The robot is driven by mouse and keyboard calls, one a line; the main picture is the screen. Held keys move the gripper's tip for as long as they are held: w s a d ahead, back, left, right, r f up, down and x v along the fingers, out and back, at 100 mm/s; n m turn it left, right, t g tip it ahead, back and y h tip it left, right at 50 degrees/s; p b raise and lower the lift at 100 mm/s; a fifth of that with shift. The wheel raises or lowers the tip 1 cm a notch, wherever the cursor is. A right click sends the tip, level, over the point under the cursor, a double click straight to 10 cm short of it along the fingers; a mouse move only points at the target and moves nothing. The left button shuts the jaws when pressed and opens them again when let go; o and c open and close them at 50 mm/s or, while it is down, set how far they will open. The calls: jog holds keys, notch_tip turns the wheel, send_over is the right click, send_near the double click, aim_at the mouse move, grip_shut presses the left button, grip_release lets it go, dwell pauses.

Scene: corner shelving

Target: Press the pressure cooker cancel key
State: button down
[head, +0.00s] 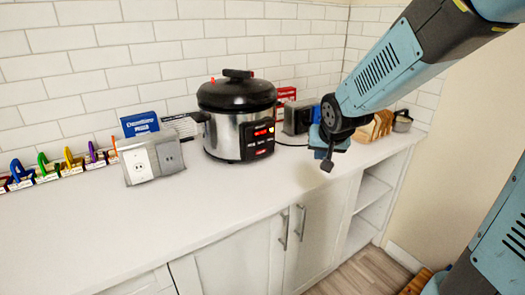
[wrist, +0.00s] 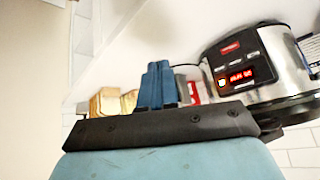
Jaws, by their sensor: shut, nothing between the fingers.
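The pressure cooker (head: 228,132) stands on the white counter, with a black lid and a steel body. Its dark front panel (head: 259,138) has a lit red display and small keys; the key labels are too small to read. In the wrist view the cooker (wrist: 290,62) is at the right, with its panel (wrist: 234,68) and red digits showing. My gripper (head: 327,165) is in the air to the right of the cooker, near the counter's front edge, apart from the panel. In the wrist view its blue fingers (wrist: 157,84) are together and empty.
A white outlet box (head: 140,164) stands left of the cooker, with a blue box (head: 139,124) behind it. Colourful small items (head: 45,167) line the wall. A toaster (head: 298,117) and bread slices (head: 375,127) stand at the right. The counter front (head: 215,205) is clear.

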aim_at(261, 152)
jog(key=w+a+f+y, duration=0.1)
jog(key=w+a+f, duration=0.1)
jog(key=a+f, duration=0.1)
jog(key=w+a+f+y, duration=0.1)
jog(key=w+a+f, duration=0.2)
jog(key=w+a+f+m+y, duration=0.1)
jog(key=w+a+f, duration=0.1)
jog(key=a+f, duration=0.1)
jog(key=shift+w+a+f+y, duration=0.2)
jog(key=shift+w+f+y, duration=0.1)
jog(key=shift+w+f, duration=0.15)
jog(key=shift+t, duration=0.3)
jog(key=shift+w+a, duration=0.85)
jog(key=shift+w, duration=0.35)
jog(key=shift+w+a, duration=0.8)
jog(key=shift+w, duration=0.4)
jog(key=shift+w+a, duration=0.85)
jog(key=shift+w, duration=0.35)
jog(key=shift+w+a+r, duration=0.1)
jog(key=shift+w+a, duration=0.15)
jog(key=shift+w+a, duration=0.15)
jog(key=shift+w, duration=0.1)
jog(key=shift+s+d, duration=0.4)
jog(key=shift+s, duration=0.2)
